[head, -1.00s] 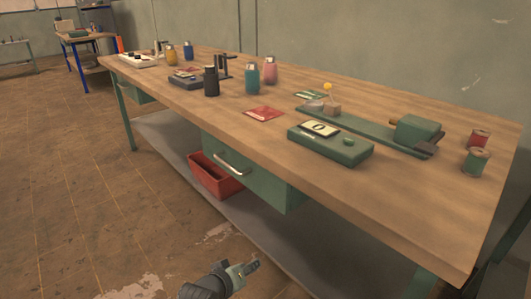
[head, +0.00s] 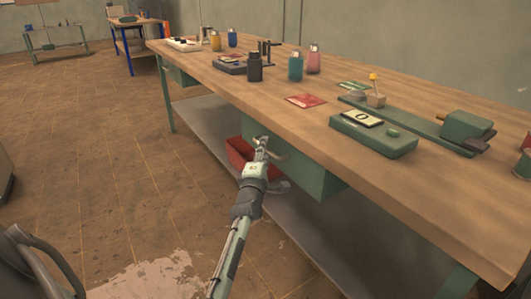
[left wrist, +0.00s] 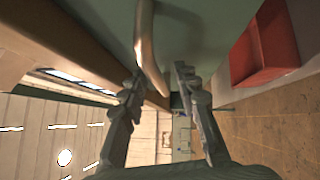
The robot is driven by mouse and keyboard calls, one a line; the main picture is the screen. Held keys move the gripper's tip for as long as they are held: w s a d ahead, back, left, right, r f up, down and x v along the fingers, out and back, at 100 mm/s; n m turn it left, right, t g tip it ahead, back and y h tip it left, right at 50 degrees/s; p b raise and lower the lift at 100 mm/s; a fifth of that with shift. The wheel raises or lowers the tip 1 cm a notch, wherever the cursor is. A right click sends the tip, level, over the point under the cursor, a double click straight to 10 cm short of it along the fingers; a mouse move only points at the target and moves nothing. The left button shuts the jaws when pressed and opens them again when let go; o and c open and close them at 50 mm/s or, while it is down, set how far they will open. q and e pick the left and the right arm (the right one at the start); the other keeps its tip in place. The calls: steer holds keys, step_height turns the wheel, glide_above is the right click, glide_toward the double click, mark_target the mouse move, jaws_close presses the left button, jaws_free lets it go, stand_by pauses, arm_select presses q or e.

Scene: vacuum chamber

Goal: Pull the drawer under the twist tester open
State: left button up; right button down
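The green drawer (head: 318,181) hangs under the front edge of the wooden bench and looks closed. Its metal handle (head: 278,154) is partly hidden by my left gripper (head: 262,143) in the head view. In the left wrist view, the curved handle (left wrist: 148,45) shows between the two spread fingers of my left gripper (left wrist: 160,75). The fingers are open, and I cannot tell whether they touch the handle. A long green device with a block at its right end, likely the twist tester (head: 415,122), stands on the bench above. My right gripper is not in view.
A red bin (head: 238,152) stands on the lower shelf (head: 205,115) beside the drawer; it also shows in the left wrist view (left wrist: 263,45). A green box with a display (head: 375,138) sits near the bench edge. The floor in front is open.

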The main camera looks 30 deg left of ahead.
arm_select(q)
steer(key=shift+w+a, duration=0.15)
steer(key=shift+w, duration=0.1)
jaws_close()
stand_by(0.3)
